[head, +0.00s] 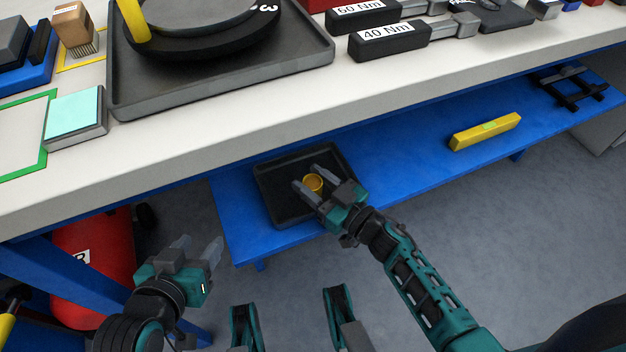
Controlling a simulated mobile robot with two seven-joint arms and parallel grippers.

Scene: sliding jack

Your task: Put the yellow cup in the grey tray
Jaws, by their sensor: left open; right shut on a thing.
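The yellow cup (314,183) is small and round. It shows between the fingers of my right gripper (309,180), which is shut on it. The grey tray (268,188) is dark, shallow and square, and stands on the blue lower shelf. The cup and the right fingertips are over the tray's inside; I cannot tell whether the cup touches its floor. My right gripper hides the tray's front right corner. My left gripper (198,252) is open and empty, low on the left, in front of the shelf and apart from the tray.
The white bench top (165,138) overhangs the blue shelf (395,178). On the shelf, a yellow bar (485,131) and a black rack (570,88) lie to the right. A red cylinder (95,265) stands below left. A larger tray (220,87) and torque tools (390,41) are on the bench.

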